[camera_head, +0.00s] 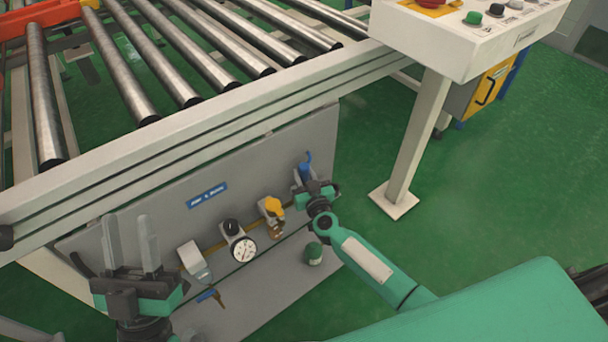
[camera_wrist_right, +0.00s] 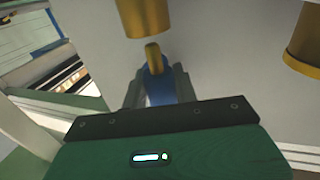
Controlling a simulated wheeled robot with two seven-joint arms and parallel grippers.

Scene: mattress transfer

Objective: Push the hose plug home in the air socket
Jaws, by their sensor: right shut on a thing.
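My right gripper (camera_head: 302,178) is at the right end of the grey panel. In the right wrist view the gripper (camera_wrist_right: 157,82) is shut on a blue hose plug (camera_wrist_right: 155,85), with a finger on either side. The plug's brass tip (camera_wrist_right: 152,52) points up at a brass socket (camera_wrist_right: 145,16). The tip is just below the socket's mouth; I cannot tell whether they touch. Blue also shows at the gripper in the head view (camera_head: 307,160). My left gripper (camera_head: 130,235) is open and empty, its fingers upright before the panel's left part.
The grey panel (camera_head: 150,215) carries a dial gauge (camera_head: 243,249), a yellow fitting (camera_head: 272,207) and a blue-handled valve (camera_head: 208,295). A second brass cylinder (camera_wrist_right: 304,50) is right of the socket. A roller conveyor (camera_head: 200,110) is above; a post (camera_head: 415,135) stands right.

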